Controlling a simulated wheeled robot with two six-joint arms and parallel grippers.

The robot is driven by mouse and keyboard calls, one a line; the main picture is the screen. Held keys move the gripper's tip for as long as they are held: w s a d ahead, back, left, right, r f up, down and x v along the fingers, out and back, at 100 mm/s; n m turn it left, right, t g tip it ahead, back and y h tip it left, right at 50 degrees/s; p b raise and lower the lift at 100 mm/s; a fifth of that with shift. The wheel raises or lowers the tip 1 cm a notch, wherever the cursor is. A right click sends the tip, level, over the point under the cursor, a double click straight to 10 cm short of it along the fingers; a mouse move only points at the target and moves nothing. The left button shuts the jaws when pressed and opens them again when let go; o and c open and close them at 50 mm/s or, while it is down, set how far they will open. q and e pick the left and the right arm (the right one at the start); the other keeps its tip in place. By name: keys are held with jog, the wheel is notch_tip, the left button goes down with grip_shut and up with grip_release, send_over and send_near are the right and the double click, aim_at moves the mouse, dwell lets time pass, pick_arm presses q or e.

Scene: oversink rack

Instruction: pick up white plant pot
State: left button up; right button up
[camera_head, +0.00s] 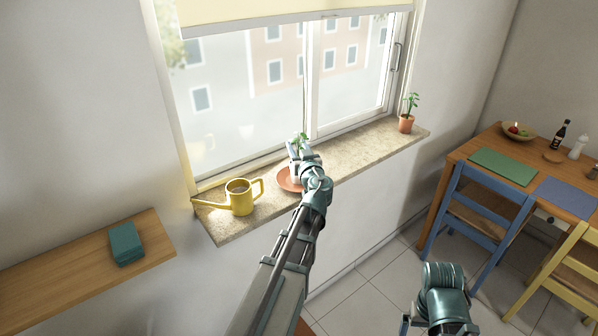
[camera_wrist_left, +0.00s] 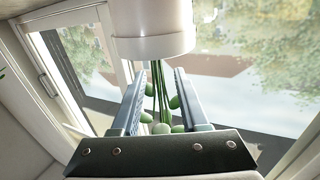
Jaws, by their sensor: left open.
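The white plant pot (camera_wrist_left: 153,30) fills the top middle of the left wrist view, which looks upside down. Its green stems (camera_wrist_left: 160,95) hang downward in that picture, between the two fingers. My left gripper (camera_wrist_left: 160,100) is open, with a finger on each side of the stems and the pot's rim close to the fingertips. In the head view my left gripper (camera_head: 302,154) is at the pot on the windowsill and hides most of it. Green leaves (camera_head: 299,141) show above the gripper. A terracotta saucer (camera_head: 284,182) shows beside and below it.
A yellow watering can (camera_head: 240,199) stands left of the saucer on the stone sill (camera_head: 352,155). A terracotta pot with a plant (camera_head: 406,123) stands at the right end. The window (camera_head: 250,95) is close behind. Part of my right arm shows at the lower right.

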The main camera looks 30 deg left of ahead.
pick_arm(q)
jog(key=shift+w+a, duration=0.45)
grip_shut()
dwell(1.1)
